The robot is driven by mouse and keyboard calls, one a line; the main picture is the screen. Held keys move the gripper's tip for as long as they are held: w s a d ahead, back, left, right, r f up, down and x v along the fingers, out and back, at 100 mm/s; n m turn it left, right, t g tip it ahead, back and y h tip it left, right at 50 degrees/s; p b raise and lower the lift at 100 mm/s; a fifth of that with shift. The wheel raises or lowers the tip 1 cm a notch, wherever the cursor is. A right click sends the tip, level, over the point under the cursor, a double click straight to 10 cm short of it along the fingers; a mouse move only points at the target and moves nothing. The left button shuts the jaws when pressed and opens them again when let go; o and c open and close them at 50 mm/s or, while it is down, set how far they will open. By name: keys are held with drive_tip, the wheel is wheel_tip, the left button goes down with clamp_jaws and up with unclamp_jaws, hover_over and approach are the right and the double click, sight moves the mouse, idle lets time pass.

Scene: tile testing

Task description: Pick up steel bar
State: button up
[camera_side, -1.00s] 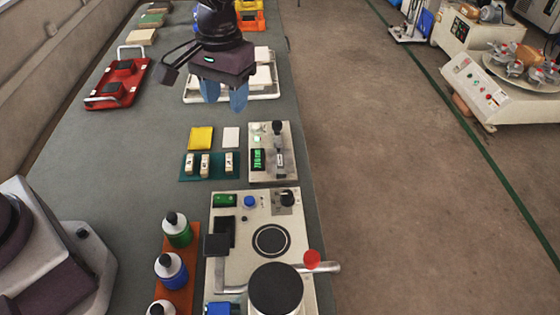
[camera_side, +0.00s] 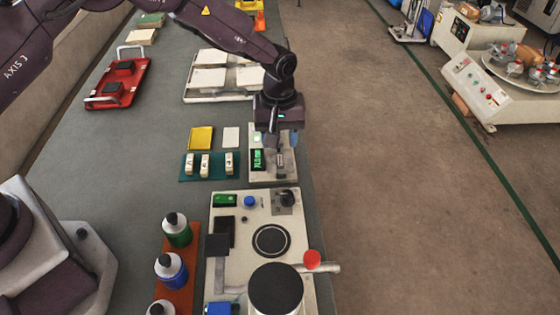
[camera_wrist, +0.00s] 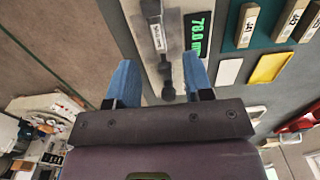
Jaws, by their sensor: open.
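A small grey metallic piece with a white label (camera_side: 281,161), which looks like the steel bar, stands on a pale gauge unit (camera_side: 258,178) with a green digital display. In the wrist view the labelled piece (camera_wrist: 157,36) lies ahead of the fingertips, with a dark knobbed part of the gauge nearer. My gripper (camera_side: 275,139) is over the far part of the gauge, and its dark body hides part of it. In the wrist view its two blue fingers (camera_wrist: 158,62) are apart, with nothing held between them. I cannot tell its exact height above the gauge.
A green mat (camera_side: 187,178) with cream labelled blocks, a yellow pad (camera_side: 201,138) and a white tile (camera_side: 231,137) lie left of the gauge. A larger machine (camera_side: 229,262) with a red-knobbed lever stands in front. A white tray (camera_side: 215,97) is behind. The bench's right edge is close.

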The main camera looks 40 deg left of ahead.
sight(280, 160)
drive_tip(key=shift+d+f, duration=0.1)
drive_tip(key=shift+f, duration=2.9)
clamp_jaws()
